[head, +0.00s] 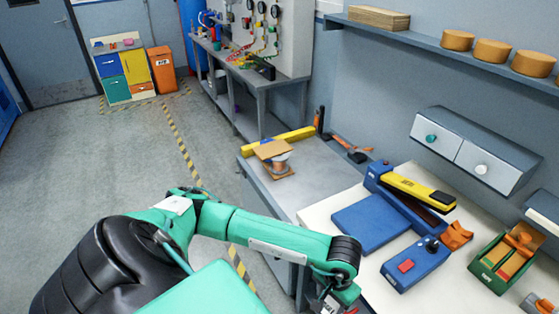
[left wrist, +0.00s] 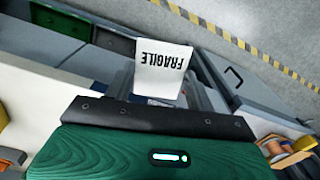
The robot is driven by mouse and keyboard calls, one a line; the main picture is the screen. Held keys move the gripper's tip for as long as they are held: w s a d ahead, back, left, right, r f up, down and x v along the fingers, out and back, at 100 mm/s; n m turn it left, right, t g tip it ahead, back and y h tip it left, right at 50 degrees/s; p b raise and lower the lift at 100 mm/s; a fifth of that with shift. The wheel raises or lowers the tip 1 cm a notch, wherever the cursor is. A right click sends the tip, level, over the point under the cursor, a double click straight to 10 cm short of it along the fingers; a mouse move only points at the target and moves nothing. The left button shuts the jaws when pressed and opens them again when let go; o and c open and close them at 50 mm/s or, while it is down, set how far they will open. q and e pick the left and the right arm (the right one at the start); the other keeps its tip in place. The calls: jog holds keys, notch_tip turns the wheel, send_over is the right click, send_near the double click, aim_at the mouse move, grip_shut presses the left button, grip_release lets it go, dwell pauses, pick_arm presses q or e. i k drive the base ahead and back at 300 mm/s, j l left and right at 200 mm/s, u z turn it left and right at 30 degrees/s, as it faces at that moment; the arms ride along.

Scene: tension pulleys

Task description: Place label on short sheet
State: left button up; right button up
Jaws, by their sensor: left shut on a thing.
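A white label (left wrist: 163,72) with the black word FRAGILE shows in the left wrist view, standing out beyond my gripper's dark plate. My left gripper (left wrist: 165,98) is shut on the label's near edge; its grip is partly hidden behind that plate. In the head view my left arm reaches in from the left and its gripper (head: 332,302) is at the bottom edge, largely cut off, beside the white worktop. I cannot tell which thing is the short sheet. My right gripper is not in view.
On the worktop (head: 320,212) are a blue plate (head: 371,222), a blue box with a red button (head: 415,264), a yellow-topped blue device (head: 417,192) and a green tray (head: 486,272). A spool between cardboard pieces (head: 275,158) stands on the grey bench (head: 312,170). Floor at left is clear.

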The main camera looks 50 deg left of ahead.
aim_at(274, 148)
jog(key=i+j+z, duration=0.15)
jog(key=j+z, duration=0.2)
jog(key=j, duration=1.7)
jog(key=j+z, duration=0.35)
jog(key=j, duration=1.65)
jog(key=k, duration=0.05)
